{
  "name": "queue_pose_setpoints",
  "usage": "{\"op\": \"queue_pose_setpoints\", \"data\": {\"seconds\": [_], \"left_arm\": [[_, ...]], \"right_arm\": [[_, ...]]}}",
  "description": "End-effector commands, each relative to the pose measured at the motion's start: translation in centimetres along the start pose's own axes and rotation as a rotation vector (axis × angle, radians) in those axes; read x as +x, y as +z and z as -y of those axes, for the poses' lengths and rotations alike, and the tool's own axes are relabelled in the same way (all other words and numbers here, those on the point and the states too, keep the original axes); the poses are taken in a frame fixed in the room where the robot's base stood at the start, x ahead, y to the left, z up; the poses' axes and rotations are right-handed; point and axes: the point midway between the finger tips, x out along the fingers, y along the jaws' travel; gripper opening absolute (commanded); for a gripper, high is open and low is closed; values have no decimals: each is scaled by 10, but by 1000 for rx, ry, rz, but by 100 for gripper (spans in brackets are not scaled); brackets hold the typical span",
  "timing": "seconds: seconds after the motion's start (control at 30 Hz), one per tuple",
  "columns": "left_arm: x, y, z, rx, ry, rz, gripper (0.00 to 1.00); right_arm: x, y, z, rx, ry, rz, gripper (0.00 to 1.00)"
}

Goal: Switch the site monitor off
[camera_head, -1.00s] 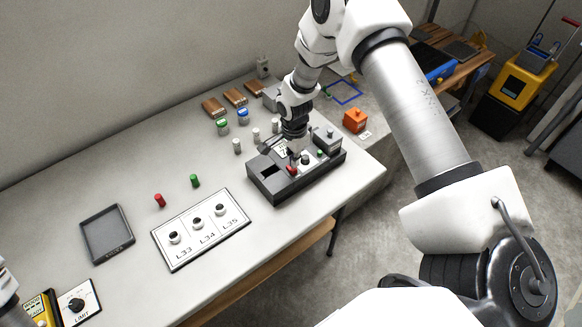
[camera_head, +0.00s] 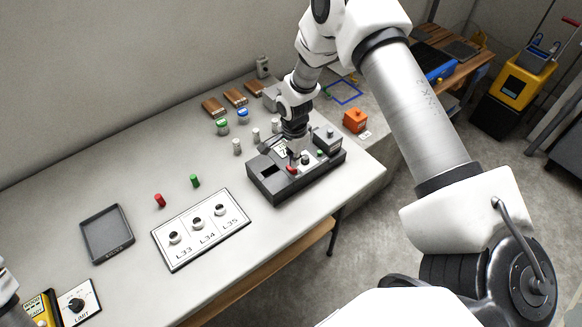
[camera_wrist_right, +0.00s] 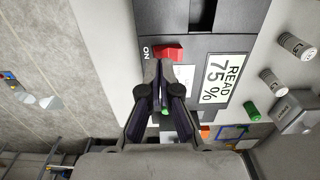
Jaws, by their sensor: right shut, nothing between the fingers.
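The site monitor, a dark grey box (camera_head: 262,188), sits near the table's right end. In the right wrist view its panel shows a display (camera_wrist_right: 223,80) reading "READ 75 %". A red switch (camera_wrist_right: 168,52) stands beside the word "ON"; it also shows in the head view (camera_head: 292,170). My right gripper (camera_wrist_right: 160,66) is shut and empty, fingertips pointing down at the panel. In the wrist view the tips are right by the red switch; I cannot tell whether they touch it. My left gripper is out of view; only a bit of that arm shows at the left edge.
A white board (camera_head: 203,243) with several black knobs, a dark tray (camera_head: 85,236), and red (camera_head: 160,200) and green (camera_head: 195,181) pegs lie left of the monitor. Small white cylinders (camera_head: 237,146) stand behind it. An orange box (camera_head: 355,121) stands to the right.

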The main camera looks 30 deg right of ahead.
Motion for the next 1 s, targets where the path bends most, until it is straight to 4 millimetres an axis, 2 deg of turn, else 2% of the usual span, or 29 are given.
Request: {"op": "queue_pose_setpoints", "data": {"seconds": [1.0], "left_arm": [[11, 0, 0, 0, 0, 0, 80]], "right_arm": [[20, 0, 0, 0, 0, 0, 0]]}}
